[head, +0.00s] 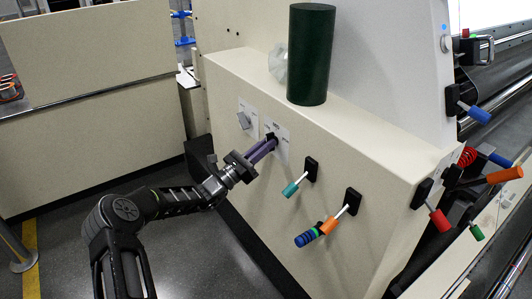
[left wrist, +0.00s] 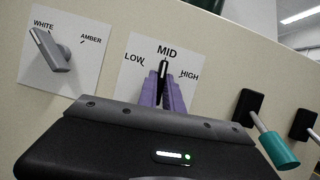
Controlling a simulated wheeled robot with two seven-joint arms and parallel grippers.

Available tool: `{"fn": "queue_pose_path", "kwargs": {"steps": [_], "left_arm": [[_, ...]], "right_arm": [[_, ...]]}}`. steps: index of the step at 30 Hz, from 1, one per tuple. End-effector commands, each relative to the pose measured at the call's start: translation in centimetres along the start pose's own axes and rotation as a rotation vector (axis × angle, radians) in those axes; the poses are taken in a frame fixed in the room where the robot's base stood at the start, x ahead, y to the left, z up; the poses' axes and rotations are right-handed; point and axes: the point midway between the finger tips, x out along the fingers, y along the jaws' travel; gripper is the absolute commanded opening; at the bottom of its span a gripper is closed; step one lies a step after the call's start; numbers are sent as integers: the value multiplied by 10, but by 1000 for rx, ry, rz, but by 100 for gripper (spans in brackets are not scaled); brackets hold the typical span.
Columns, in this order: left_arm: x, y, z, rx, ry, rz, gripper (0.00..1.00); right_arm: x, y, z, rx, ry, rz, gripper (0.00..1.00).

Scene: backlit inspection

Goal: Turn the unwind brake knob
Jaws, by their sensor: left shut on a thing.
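A black knob (left wrist: 164,68) sits on a white plate (left wrist: 136,62) marked LOW, MID and HIGH; its upper end points at MID. In the head view the knob (head: 270,136) is on the cream panel's front, mostly hidden by my fingers. My left gripper (head: 266,146) has its purple fingers shut on the knob, one on each side, as the left wrist view also shows (left wrist: 164,86). No wording on the plate names the unwind brake. My right gripper is not in view.
Left of the knob is a grey switch (left wrist: 54,52) marked WHITE and AMBER. To the right, levers with teal (head: 291,188) and orange (head: 328,226) grips stick out. A dark green cylinder (head: 311,55) stands on the ledge above. Open floor (head: 190,260) lies below my arm.

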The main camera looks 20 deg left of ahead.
Motion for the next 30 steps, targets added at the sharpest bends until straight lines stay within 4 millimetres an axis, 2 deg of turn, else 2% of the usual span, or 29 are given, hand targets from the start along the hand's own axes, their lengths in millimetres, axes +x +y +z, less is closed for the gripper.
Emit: {"fn": "queue_pose_path", "kwargs": {"steps": [6,19,20,21,27,30], "left_arm": [[-1,0,-2,60,2,-25,0],[-1,0,-1,71,3,-29,0],[-1,0,-1,71,3,-29,11],[-1,0,-1,71,3,-29,14],[0,0,0,71,2,-29,30],[0,0,0,70,1,-29,32]], "right_arm": [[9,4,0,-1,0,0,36],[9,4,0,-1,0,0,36],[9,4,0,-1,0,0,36],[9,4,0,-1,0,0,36],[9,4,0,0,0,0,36],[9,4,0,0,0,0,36]]}}
